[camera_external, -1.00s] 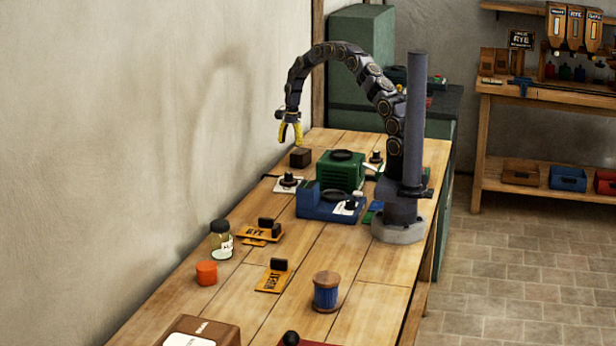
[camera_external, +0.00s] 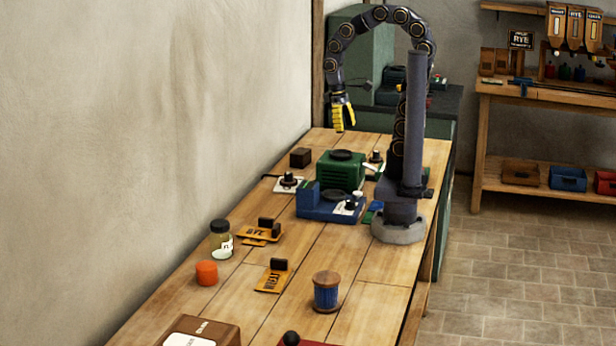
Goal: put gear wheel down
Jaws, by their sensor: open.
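My gripper (camera_external: 342,118), with yellow fingers, hangs pointing down above the far end of the wooden bench, behind the green ribbed housing. It is open, and I see nothing held between its fingers. I cannot pick out a gear wheel for certain. A dark round piece (camera_external: 342,154) lies on top of the green housing (camera_external: 340,175); it is too small to tell whether it has teeth. The gripper is above and apart from the housing.
A blue machine (camera_external: 325,205) stands before the housing, a dark block (camera_external: 300,158) to its left. Nearer are a jar (camera_external: 221,240), an orange cap (camera_external: 206,273), orange-yellow tags (camera_external: 270,282) and a blue spool (camera_external: 326,292). Bare bench (camera_external: 300,238) lies between.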

